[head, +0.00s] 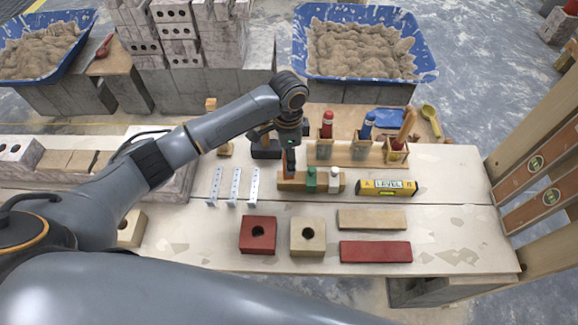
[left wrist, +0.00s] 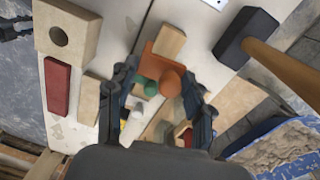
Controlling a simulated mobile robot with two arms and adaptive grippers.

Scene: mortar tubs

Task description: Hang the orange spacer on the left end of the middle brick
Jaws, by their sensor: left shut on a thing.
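My left gripper (head: 290,168) is over the left end of a wooden strip (head: 322,183) and shut on the orange spacer. In the left wrist view the spacer (left wrist: 151,62) shows as a flat orange piece with a round knob, between the fingers of the gripper (left wrist: 158,92). A green spacer (head: 311,180) and a white one (head: 333,180) stand to its right on the strip. I cannot tell whether the orange spacer still touches the strip. A red brick (head: 258,235) with a hole lies between a partly hidden pale brick (head: 131,228) and another pale brick (head: 307,237).
Several white perforated strips (head: 234,187) stand left of the spacers. A yellow level (head: 387,187) lies to the right. A rack with bottles (head: 359,155) stands behind. A pale slab (head: 371,219) and a red slab (head: 375,251) lie at front right.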

